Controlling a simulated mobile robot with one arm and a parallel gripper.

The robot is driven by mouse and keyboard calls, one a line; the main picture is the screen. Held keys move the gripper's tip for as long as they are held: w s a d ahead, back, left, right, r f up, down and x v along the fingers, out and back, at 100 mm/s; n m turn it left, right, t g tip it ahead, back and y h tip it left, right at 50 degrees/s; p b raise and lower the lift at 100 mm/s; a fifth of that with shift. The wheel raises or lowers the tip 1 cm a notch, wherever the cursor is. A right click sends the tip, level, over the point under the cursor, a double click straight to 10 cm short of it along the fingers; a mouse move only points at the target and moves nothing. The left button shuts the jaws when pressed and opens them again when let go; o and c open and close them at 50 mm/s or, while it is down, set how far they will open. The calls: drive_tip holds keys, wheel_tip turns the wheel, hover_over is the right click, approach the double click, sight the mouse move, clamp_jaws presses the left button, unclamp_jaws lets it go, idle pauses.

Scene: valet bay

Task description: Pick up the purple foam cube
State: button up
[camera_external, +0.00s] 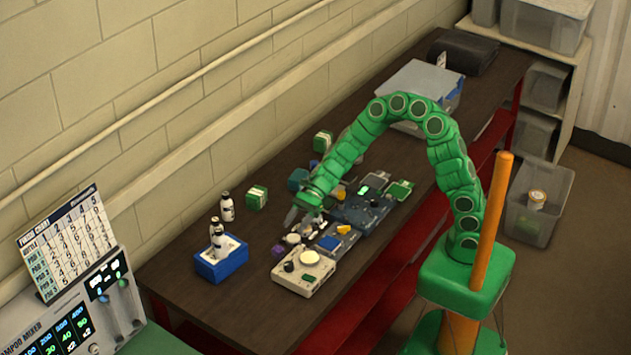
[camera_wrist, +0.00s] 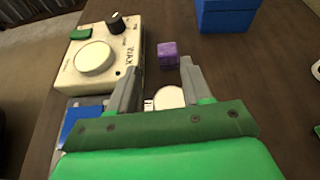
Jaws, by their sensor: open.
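The purple foam cube (camera_wrist: 168,55) sits on the dark brown table in the wrist view, just beyond my fingertips and beside a cream box with knobs. In the external view the purple cube (camera_external: 278,250) is small, left of that box. My gripper (camera_wrist: 157,80) is open, with its two grey fingers apart and the cube ahead of the gap, not between them. In the external view my gripper (camera_external: 302,214) hangs over the cluttered part of the table, behind the cube.
The cream knob box (camera_wrist: 70,70) stands close to the cube's left in the wrist view. A blue box (camera_wrist: 226,14) is beyond it to the right; in the external view the blue tray (camera_external: 222,268) holds bottles. A white round item (camera_wrist: 169,97) lies between my fingers. Bare table lies to the right.

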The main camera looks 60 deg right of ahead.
sight(279, 247)
drive_tip(key=shift+w+a+f+m, duration=0.15)
drive_tip(key=shift+w+f+m, duration=0.15)
drive_tip(key=shift+w+f, duration=0.15)
drive_tip(key=shift+f+x, duration=0.2)
drive_tip(key=shift+x, duration=3.55)
drive_tip(key=c, duration=0.8)
